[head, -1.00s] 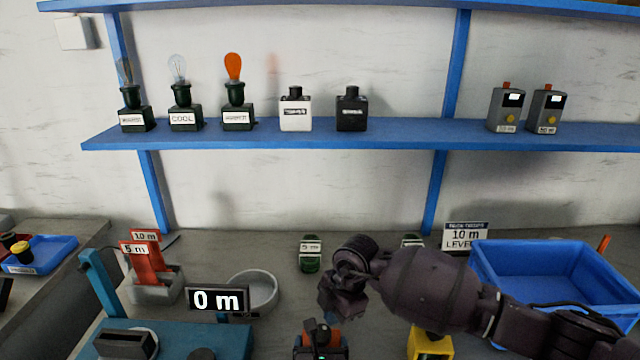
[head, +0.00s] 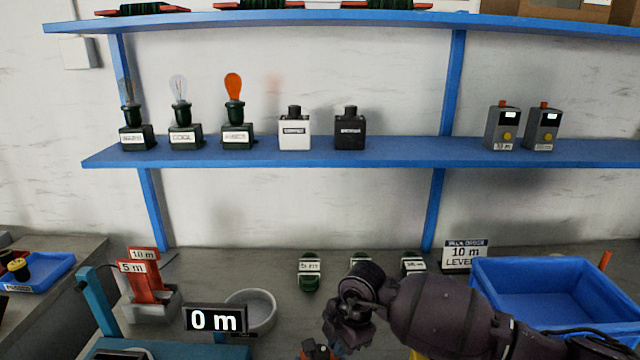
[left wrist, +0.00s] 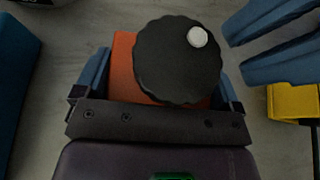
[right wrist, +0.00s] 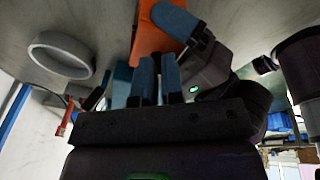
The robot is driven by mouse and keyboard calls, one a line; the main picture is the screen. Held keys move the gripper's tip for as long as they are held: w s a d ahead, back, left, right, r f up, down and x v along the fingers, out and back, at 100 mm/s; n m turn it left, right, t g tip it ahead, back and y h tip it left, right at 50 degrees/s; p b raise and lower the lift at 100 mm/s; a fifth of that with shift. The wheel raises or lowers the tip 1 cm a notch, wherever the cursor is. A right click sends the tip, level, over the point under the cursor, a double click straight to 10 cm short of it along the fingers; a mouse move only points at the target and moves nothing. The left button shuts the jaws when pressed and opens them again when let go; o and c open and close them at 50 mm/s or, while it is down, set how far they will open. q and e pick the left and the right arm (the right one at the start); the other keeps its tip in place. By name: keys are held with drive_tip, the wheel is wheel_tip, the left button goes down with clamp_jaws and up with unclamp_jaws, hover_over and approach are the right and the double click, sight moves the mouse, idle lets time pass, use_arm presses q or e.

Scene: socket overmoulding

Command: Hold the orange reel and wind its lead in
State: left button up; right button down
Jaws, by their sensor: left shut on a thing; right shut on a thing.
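The orange reel (left wrist: 122,68) with a black, ridged round disc (left wrist: 178,62) and a small white knob (left wrist: 198,37) sits between the blue fingers of my left gripper (left wrist: 165,80), which is shut on it. In the head view only the reel's top (head: 308,350) shows at the bottom edge. My right gripper's blue fingers (right wrist: 158,78) are close together beside the orange reel (right wrist: 158,30); they also show right of the disc in the left wrist view (left wrist: 272,45), apart from the white knob. What they hold does not show clearly. The lead cannot be made out.
A display (head: 215,319) reads 0 m beside a round grey dish (head: 262,308). A red holder (head: 146,282) stands left. Several dark green labelled items, one marked 5 m (head: 310,272), stand behind. A blue bin (head: 555,300) is right; a yellow object (left wrist: 294,102) is near.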

drive_tip(key=shift+s+a+f, duration=0.1)
drive_tip(key=shift+s+f, duration=0.35)
drive_tip(key=shift+f, duration=0.2)
drive_tip(key=shift+d+r, duration=0.1)
drive_tip(key=shift+d, duration=0.25)
drive_tip(key=a+v, duration=0.1)
drive_tip(key=v, duration=0.5)
drive_tip(key=shift+r, duration=0.25)
drive_tip(key=shift+a, duration=0.15)
